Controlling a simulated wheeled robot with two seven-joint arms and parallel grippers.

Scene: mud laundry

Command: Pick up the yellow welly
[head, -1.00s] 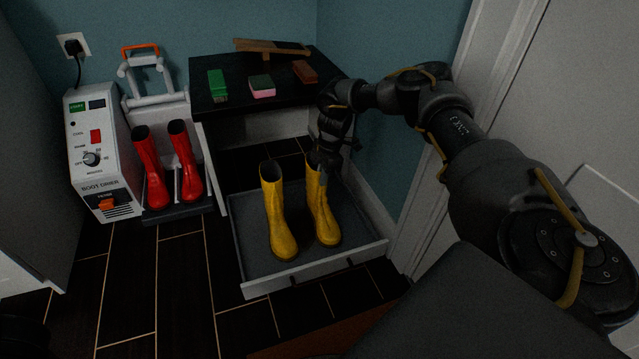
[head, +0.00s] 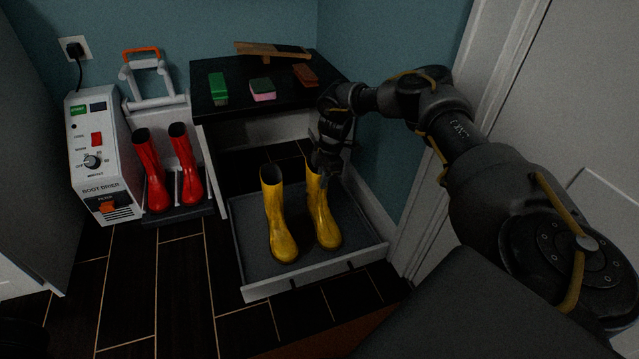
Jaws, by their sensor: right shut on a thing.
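Two yellow wellies stand upright in a pulled-out grey drawer tray (head: 350,259). The left yellow welly (head: 277,215) stands free, with its dark opening facing up. The right yellow welly (head: 321,215) is under my right gripper (head: 318,165), which comes down from above and is shut on the top of its shaft. The gripper hides part of that welly's rim. The welly's sole appears to be at the tray floor; I cannot tell whether there is a gap. My left gripper is not in view.
A black-topped bench (head: 235,110) stands behind the tray, with a green box (head: 218,88), a pink-and-green sponge (head: 262,90) and a brown brush (head: 305,75). Red boots (head: 186,165) stand by the white boot dryer (head: 100,155) at left. A white door is at right.

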